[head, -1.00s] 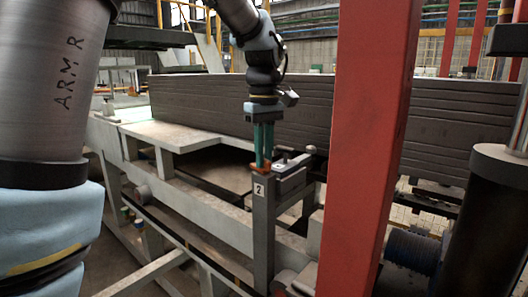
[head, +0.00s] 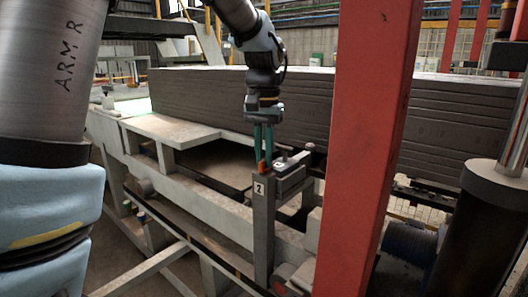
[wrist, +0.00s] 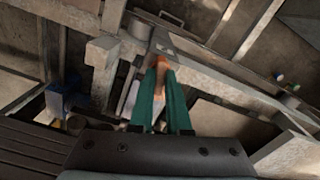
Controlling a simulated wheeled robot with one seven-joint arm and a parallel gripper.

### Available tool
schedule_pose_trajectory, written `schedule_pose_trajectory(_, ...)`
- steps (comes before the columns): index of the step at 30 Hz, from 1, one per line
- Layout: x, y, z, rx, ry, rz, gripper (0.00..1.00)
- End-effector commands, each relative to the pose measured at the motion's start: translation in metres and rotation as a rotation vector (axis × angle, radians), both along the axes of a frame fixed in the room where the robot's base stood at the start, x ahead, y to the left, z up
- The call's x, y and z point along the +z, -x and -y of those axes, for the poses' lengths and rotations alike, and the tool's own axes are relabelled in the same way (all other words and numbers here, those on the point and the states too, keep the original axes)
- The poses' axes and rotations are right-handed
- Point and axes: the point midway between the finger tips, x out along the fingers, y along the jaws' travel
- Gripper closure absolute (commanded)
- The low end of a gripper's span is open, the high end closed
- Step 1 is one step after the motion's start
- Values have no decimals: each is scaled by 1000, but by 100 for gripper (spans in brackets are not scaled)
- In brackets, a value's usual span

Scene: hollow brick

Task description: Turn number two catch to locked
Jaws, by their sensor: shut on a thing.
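The number two post (head: 263,235) is a grey upright with a white label "2" (head: 258,188) near its top. An orange catch handle (head: 262,168) sits on top of this post. My gripper (head: 263,158) points down from above, its two green fingers shut on the orange handle. In the wrist view the handle (wrist: 160,66) shows between the fingertips, and the fingers hide part of it. A grey latch block (head: 292,178) lies just right of the post top. I cannot tell whether the catch stands at locked.
A red column (head: 370,150) stands close on the right of the gripper. A long stack of grey slabs (head: 200,100) lies behind it. A pale bench frame (head: 165,128) runs to the left. A dark cylinder (head: 475,230) stands at the far right.

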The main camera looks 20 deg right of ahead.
Motion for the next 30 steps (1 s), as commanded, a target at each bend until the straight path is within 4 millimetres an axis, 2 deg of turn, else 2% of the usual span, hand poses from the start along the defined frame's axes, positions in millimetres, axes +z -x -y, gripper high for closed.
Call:
schedule_pose_trajectory(12, 1, 0, 0, -263, 1, 1, 100)
schedule_pose_trajectory(30, 0, 0, 0, -335, 1, 1, 100)
